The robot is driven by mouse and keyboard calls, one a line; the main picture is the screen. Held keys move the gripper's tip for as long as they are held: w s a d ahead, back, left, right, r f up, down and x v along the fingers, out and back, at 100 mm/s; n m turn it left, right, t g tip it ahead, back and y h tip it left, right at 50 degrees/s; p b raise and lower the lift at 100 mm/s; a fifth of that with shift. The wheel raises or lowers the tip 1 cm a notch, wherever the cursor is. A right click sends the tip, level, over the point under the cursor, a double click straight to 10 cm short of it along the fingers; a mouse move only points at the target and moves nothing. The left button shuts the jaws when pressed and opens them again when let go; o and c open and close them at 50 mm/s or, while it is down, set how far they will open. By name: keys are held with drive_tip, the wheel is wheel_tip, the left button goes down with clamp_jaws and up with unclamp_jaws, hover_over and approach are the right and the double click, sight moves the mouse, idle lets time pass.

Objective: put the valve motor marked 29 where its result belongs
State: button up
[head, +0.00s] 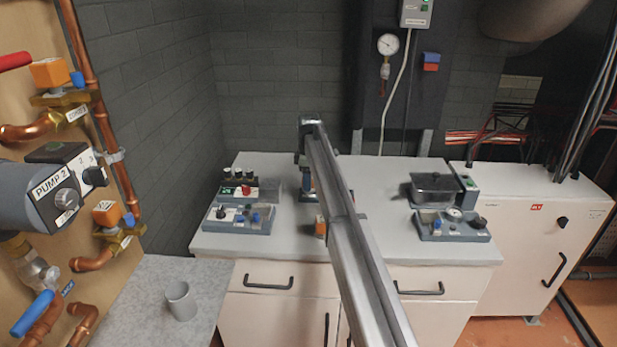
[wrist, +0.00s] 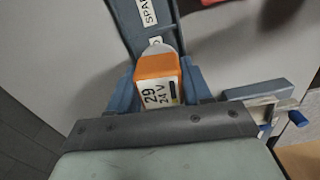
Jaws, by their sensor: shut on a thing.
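The valve motor marked 29 (wrist: 160,80) is an orange block with a white label reading "29 24 V". In the wrist view it sits between the two blue fingers of my gripper (wrist: 158,76), which is shut on it. A pale round end of the motor faces a blue strip or tray (wrist: 145,22) with a white label starting "SPA". I cannot tell whether the motor touches it. In the head view my arm link hides most of the gripper. A small orange block (head: 320,228) shows beside the link at the bench's front; I cannot tell if it is the held motor.
At left are pipes with orange-topped valves (head: 51,72) and a grey cup (head: 181,300). The bench right of my arm has free room.

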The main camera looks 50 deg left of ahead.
drive_tip(key=shift+f, duration=1.15)
idle(0.7)
drive_tip(key=o, duration=1.4)
drive_tip(key=shift+c, duration=0.2)
wheel_tip(320, 180, up, 14)
drive_tip(key=shift+f, duration=0.1)
